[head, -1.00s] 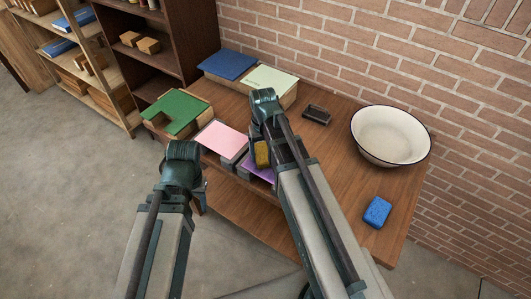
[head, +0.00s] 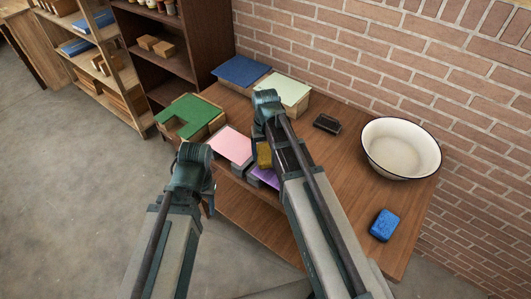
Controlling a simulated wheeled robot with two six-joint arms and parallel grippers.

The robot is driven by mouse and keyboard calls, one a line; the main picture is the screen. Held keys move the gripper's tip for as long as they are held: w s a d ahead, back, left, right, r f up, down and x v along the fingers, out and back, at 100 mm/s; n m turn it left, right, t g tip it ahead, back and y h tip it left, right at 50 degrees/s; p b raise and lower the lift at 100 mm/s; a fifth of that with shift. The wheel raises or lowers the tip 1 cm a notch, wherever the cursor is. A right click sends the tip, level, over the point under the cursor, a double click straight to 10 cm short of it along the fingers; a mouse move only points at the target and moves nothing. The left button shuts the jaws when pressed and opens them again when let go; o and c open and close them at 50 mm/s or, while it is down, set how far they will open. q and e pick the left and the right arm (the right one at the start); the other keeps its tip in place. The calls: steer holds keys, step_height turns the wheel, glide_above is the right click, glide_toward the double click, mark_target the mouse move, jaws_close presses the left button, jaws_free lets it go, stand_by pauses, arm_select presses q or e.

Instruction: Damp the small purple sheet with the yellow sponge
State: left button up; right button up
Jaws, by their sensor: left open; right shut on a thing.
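The yellow sponge (head: 264,154) is held in my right gripper (head: 265,143), which is shut on it. The sponge is at the near edge of the table, over or beside the small purple sheet (head: 266,176); I cannot tell whether they touch. The purple sheet lies on a grey block and is partly hidden by my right arm and the sponge. My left gripper (head: 207,200) is open and empty, in front of the table's near edge and left of the purple sheet; its fingers are mostly hidden behind its own arm.
A pink sheet (head: 231,144), a green sheet (head: 185,114), a blue sheet (head: 240,70) and a pale green sheet (head: 287,90) lie on blocks on the wooden table (head: 340,190). A white basin (head: 401,148), a dark small tray (head: 327,123) and a blue sponge (head: 384,225) stand right. Shelves (head: 160,60) stand back left.

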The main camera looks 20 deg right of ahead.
steer(key=shift+r+p, duration=2.1)
steer(key=shift+r, duration=0.35)
step_height(320, 180, up, 3)
steer(key=p, duration=0.3)
